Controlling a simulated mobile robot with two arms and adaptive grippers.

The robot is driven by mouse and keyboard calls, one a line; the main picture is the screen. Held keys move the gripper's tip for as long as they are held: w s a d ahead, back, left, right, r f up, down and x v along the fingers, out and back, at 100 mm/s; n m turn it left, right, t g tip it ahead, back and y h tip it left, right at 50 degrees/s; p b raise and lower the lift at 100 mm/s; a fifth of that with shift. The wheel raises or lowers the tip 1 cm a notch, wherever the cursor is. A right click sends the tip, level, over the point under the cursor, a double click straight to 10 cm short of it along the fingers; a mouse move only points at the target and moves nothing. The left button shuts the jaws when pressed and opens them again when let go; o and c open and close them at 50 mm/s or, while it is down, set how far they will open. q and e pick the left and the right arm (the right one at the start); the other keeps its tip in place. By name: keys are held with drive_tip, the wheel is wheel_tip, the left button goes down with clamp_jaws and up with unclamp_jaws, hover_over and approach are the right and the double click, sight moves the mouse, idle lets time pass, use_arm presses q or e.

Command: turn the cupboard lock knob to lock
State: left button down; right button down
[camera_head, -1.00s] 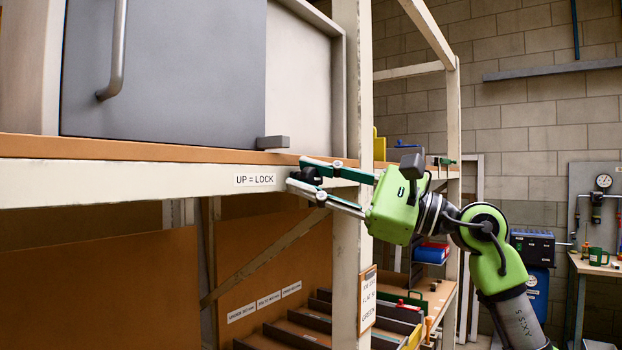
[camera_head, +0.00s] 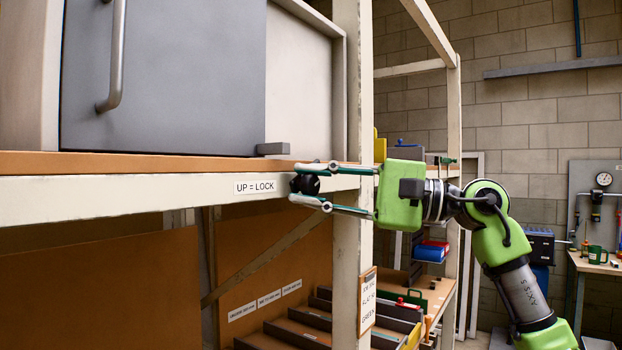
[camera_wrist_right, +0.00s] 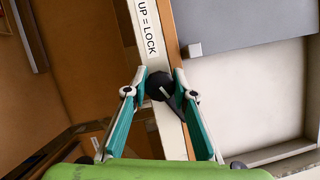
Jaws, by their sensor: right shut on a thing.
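The black round lock knob (camera_head: 308,184) sits on the pale front rail under the cupboard, right of the "UP = LOCK" label (camera_head: 254,187). My right gripper (camera_head: 298,184) reaches in from the right and is shut on the knob, one finger above it and one below. My left gripper is not in view.
A pale upright post (camera_head: 352,240) stands right behind my right gripper. The wooden shelf edge (camera_head: 150,163) runs just above the rail. Below are brown panels and a sloped rack (camera_head: 290,325). Farther right is a workbench with a gauge panel (camera_head: 602,205).

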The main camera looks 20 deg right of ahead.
drive_tip(key=n+h+p, duration=0.1)
drive_tip(key=n+p, duration=0.1)
drive_tip(key=n, duration=0.1)
drive_tip(key=n+g+h+p, duration=0.1)
drive_tip(key=n, duration=0.2)
drive_tip(key=shift+r+n+h+p, duration=0.15)
drive_tip(key=shift+n+h+p, duration=0.15)
drive_tip(key=shift+n+p, duration=0.1)
drive_tip(key=n+h+p, duration=0.1)
drive_tip(key=n, duration=0.2)
drive_tip(key=shift+n+h+p, duration=0.3)
drive_tip(key=shift+h+p, duration=0.1)
drive_tip(key=c, duration=1.7)
unclamp_jaws()
drive_tip(key=shift+f, duration=0.2)
drive_tip(key=v, duration=1.2)
